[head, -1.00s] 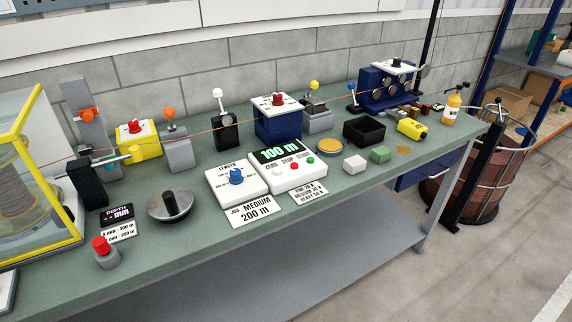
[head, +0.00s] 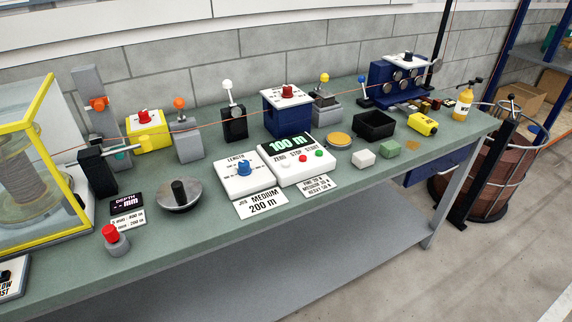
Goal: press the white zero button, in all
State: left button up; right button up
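The white zero button (head: 285,166) sits at the left of a row of three buttons on a white control box (head: 304,174) on the bench. It lies under the printed word ZERO. A red stop button (head: 302,158) and a green start button (head: 318,153) are to its right. The display (head: 286,143) on the box reads 100 m. Neither of my grippers shows in the head view, and nothing covers the button.
A white length box (head: 244,178) with a blue knob stands left of the control box. Job and tension cards lie in front. Behind is a blue box (head: 287,118); a black tray (head: 374,126) is right.

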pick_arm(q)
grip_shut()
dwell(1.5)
